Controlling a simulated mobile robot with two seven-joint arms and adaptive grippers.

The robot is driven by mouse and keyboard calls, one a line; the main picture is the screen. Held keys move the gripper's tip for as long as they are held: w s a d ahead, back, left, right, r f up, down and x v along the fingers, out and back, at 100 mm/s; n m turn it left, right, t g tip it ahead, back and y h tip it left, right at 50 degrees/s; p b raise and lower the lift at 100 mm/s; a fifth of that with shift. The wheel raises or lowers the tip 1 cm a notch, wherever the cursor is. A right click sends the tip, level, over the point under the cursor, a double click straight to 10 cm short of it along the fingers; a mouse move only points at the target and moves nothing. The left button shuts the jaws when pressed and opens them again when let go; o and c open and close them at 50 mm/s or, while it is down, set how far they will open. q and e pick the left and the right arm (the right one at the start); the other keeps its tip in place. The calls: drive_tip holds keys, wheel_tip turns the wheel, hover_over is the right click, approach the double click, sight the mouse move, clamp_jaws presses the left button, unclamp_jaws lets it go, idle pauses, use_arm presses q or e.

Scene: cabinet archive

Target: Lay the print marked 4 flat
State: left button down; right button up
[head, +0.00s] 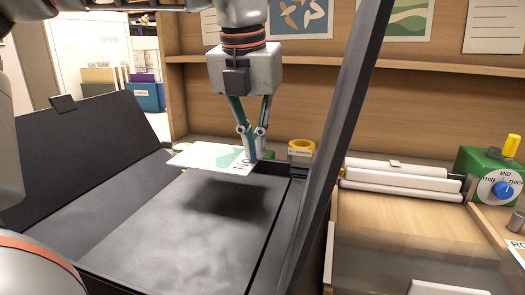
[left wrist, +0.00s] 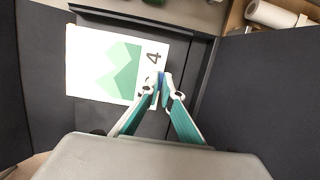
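The print marked 4 (head: 205,157) is a white sheet with a green mountain shape. It also shows in the left wrist view (left wrist: 85,70), its 4 near the right edge. My left gripper (head: 252,156) is shut on the print near one corner. In the left wrist view its fingertips (left wrist: 161,86) meet at the print's edge. The print is roughly level, above the far part of an open black box (head: 165,240); a dark shadow lies on the box floor. Its exact height is hard to tell. My right gripper is not seen.
The box has a raised flap on the left (head: 75,150) and a tall upright panel on the right (head: 345,110). Behind it is a yellow tape roll (head: 302,148). To the right are white rollers (head: 400,180) and a green unit with a blue dial (head: 490,175).

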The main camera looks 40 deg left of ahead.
sight(253, 163)
use_arm(q)
drive_tip(key=shift+r, duration=0.2)
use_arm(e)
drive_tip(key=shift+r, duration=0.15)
use_arm(q)
drive_tip(key=shift+f, duration=0.7)
drive_tip(key=x, duration=0.1)
drive_tip(key=b+x, duration=0.1)
drive_tip(key=shift+s+d+f, duration=0.1)
drive_tip(key=shift+s+f, duration=0.05)
drive_tip(key=shift+f, duration=0.2)
drive_tip(key=shift+f+b, duration=0.45)
drive_tip(key=shift+f, duration=0.65)
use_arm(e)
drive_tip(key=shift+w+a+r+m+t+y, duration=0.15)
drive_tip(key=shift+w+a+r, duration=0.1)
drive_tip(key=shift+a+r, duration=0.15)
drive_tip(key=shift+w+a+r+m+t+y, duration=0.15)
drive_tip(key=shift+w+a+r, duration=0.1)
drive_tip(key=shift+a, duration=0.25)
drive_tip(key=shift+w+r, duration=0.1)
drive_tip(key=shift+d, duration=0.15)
